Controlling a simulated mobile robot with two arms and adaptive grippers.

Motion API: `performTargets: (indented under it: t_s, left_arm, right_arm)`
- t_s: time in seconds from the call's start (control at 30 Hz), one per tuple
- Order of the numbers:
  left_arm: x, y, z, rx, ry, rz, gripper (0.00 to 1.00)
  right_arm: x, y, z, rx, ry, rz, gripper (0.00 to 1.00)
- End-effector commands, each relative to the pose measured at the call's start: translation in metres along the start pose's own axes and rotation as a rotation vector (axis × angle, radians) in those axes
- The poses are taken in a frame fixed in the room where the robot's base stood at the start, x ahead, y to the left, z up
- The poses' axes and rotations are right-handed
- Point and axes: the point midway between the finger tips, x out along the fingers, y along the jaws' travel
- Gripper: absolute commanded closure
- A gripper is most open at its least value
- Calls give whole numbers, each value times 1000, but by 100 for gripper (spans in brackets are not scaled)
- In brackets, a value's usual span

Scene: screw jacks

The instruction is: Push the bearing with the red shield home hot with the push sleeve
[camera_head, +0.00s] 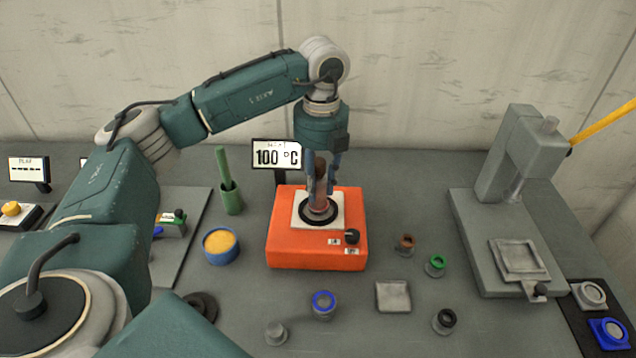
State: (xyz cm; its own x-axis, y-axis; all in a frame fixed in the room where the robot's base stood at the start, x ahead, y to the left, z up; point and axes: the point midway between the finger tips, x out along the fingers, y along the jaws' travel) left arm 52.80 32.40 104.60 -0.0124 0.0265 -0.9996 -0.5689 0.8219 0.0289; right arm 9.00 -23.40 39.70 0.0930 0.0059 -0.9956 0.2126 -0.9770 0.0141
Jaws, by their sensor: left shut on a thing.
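My left gripper (320,188) points straight down over the orange heater (300,246), its fingers shut on a reddish-brown cylindrical piece (319,203). The piece is upright above the dark ring (305,218) on the heater's pale top plate. I cannot tell whether it is the push sleeve or the bearing with the red shield, nor whether it touches the ring. A small part with a brown-orange top (406,241) stands right of the heater. The display (277,155) behind the heater reads 100 °C. My right gripper is not in view.
Small parts with green (437,262), black (445,318) and blue (323,301) rings stand in front, with a square grey block (393,296). A grey press (505,220) with a yellow lever is at right. A yellow-filled blue tub (221,245) and green holder (231,198) stand left.

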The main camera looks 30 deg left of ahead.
Motion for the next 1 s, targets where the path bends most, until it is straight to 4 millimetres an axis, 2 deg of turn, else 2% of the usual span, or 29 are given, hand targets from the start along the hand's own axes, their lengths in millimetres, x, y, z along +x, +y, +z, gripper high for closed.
performTargets:
  t_s: [0.03, 0.17, 1.0]
  left_arm:
    - [5, 1, -4, 4, 12, 9, 100]
    - [-1, 1, -4, 4, 12, 9, 100]
    - [-57, 2, -1, 2, 4, 1, 100]
  right_arm:
    - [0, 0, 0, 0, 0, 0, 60]
    - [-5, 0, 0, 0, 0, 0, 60]
    - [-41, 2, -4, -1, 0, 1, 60]
